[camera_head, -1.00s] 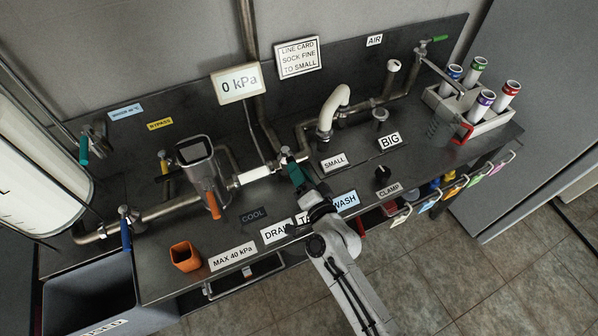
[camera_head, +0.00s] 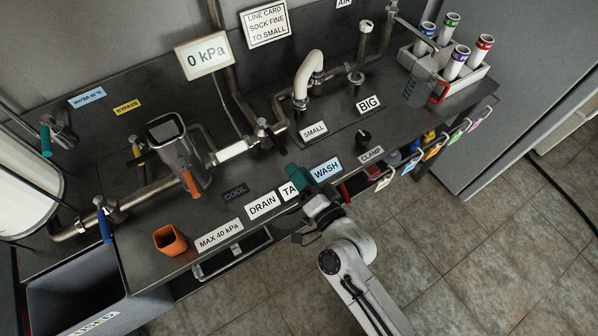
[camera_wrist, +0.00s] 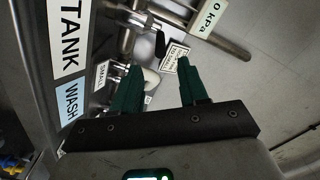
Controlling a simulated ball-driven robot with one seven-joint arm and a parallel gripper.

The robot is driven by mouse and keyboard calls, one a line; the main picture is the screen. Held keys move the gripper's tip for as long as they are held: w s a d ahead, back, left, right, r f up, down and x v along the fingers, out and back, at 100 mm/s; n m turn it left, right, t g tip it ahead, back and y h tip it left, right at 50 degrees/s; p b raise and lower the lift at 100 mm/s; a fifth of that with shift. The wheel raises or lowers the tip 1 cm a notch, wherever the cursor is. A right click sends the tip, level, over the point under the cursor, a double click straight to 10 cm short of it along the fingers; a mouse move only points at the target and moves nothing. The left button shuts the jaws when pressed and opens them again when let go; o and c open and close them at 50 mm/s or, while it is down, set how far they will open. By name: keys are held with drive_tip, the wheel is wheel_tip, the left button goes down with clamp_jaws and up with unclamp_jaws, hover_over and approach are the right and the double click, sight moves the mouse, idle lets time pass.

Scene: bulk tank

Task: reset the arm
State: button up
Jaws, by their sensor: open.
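My gripper (camera_head: 298,177) has green fingers and is at the front edge of the dark bench, beside the TANK label (camera_head: 289,190) and the WASH label (camera_head: 326,169). In the wrist view the two green fingers (camera_wrist: 158,92) stand apart with nothing between them. My white arm reaches up to the bench from the lower right of the head view. The TANK label also shows large at the left of the wrist view (camera_wrist: 70,38), partly cut off by the frame.
Behind the gripper are a pipe valve with a dark handle (camera_head: 267,134), a white curved pipe (camera_head: 306,75) and a 0 kPa display (camera_head: 204,55). An orange cup (camera_head: 170,240) stands at the front left. A rack of tubes (camera_head: 447,67) stands at the right. Floor in front is open.

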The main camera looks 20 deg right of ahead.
idle(0.3)
drive_tip(key=s+d+f+n+g+y, duration=0.15)
drive_tip(key=s+f+n+g, duration=0.25)
drive_tip(key=s+n+g, duration=0.45)
drive_tip(key=s+d+g+h, duration=0.2)
drive_tip(key=s+d+g, duration=0.2)
drive_tip(key=s, duration=0.4)
drive_tip(key=s+d+g+h, duration=0.2)
drive_tip(key=s+d+g, duration=0.2)
drive_tip(key=s, duration=0.5)
drive_tip(key=shift+d+r+n, duration=0.35)
drive_tip(key=shift+d, duration=0.55)
drive_tip(key=shift+w, duration=0.1)
